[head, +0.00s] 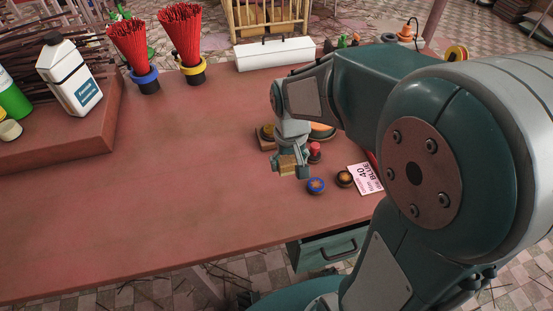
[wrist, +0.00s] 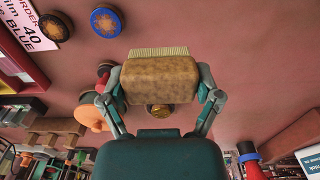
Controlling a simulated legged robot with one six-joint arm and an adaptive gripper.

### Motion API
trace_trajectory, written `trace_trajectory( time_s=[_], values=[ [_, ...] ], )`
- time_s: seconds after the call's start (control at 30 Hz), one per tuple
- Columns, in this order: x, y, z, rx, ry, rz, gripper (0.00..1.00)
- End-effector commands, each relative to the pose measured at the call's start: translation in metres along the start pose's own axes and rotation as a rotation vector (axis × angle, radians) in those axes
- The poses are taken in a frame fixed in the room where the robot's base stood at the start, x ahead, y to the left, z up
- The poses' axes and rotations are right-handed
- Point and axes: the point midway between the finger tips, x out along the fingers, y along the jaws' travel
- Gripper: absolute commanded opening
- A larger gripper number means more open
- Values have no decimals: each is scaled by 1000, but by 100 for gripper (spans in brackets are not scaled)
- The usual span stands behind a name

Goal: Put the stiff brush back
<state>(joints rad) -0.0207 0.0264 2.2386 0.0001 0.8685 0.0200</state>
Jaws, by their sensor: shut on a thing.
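My gripper (head: 291,168) is shut on the stiff brush (head: 287,161), above the table (head: 180,210). In the wrist view the brush (wrist: 160,78) is a speckled brown block with a strip of pale bristles (wrist: 158,51) along its top edge. The two fingers of my gripper (wrist: 161,88) press on its short sides. A round brass-coloured thing (wrist: 160,110) is partly hidden behind the brush. In the head view a small wooden block with a brassy piece (head: 267,135) sits just behind my gripper.
A red-topped knob (head: 315,150), a blue-rimmed disc (head: 316,185), a dark disc (head: 345,178) and a pink card (head: 366,178) lie close right. Red incense bundles (head: 128,45) and a white box (head: 275,54) stand farther back. The table's left middle is clear.

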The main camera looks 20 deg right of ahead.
Motion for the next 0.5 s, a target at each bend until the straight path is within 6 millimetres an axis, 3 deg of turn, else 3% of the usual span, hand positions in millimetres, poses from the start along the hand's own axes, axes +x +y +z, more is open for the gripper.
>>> trace_trajectory(
  time_s=[0.27, 0.5],
  values=[
    [24, -1, -51, 0, -3, 0, 37],
    [62, -1, -79, 0, -4, 0, 37]
  ],
)
